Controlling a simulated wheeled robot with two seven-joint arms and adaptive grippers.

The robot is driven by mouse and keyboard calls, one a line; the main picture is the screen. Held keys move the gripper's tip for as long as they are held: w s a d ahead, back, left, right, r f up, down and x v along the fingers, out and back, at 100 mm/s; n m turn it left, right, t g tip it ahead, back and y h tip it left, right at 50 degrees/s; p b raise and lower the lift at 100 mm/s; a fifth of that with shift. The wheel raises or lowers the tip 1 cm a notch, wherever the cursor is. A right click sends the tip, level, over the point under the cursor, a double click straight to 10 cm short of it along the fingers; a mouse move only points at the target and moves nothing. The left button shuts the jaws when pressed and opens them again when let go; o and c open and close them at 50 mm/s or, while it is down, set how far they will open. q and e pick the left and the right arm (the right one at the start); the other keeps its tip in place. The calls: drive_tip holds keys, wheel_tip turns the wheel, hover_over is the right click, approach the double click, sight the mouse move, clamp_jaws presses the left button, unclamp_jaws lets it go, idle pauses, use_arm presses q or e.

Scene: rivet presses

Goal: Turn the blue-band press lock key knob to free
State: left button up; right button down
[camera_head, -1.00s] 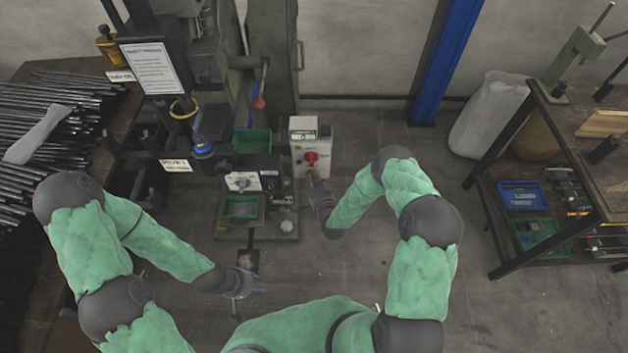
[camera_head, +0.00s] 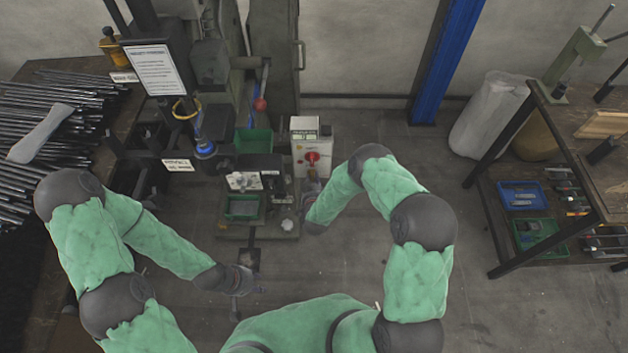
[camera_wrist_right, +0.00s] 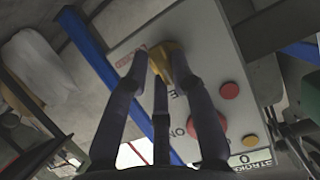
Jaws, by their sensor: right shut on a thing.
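A white control box (camera_head: 312,157) with a red mushroom button (camera_head: 312,156) stands right of the press. In the right wrist view, the box face (camera_wrist_right: 205,35) fills the middle, with a yellow knob (camera_wrist_right: 166,58) on it. My right gripper (camera_wrist_right: 160,72) is shut on the yellow knob, its fingers around it. The fingers partly hide the knob and its lettering, so its setting cannot be read. In the head view my right gripper (camera_head: 311,187) is at the box's lower front. My left gripper (camera_head: 243,281) hangs low in front of the press, apart from it; its opening is unclear.
A blue band (camera_head: 204,149) is on the press left of the box. Red buttons (camera_wrist_right: 229,90) sit near the knob. A rod-laden table (camera_head: 125,110) is at left, and a shelved bench (camera_head: 560,130) at right.

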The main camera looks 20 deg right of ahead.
drive_tip(key=shift+h, duration=0.3)
drive_tip(key=c, duration=1)
unclamp_jaws()
drive_tip(key=shift+c, duration=0.2)
drive_tip(key=v, duration=1.2)
drive_tip(key=shift+d, duration=0.1)
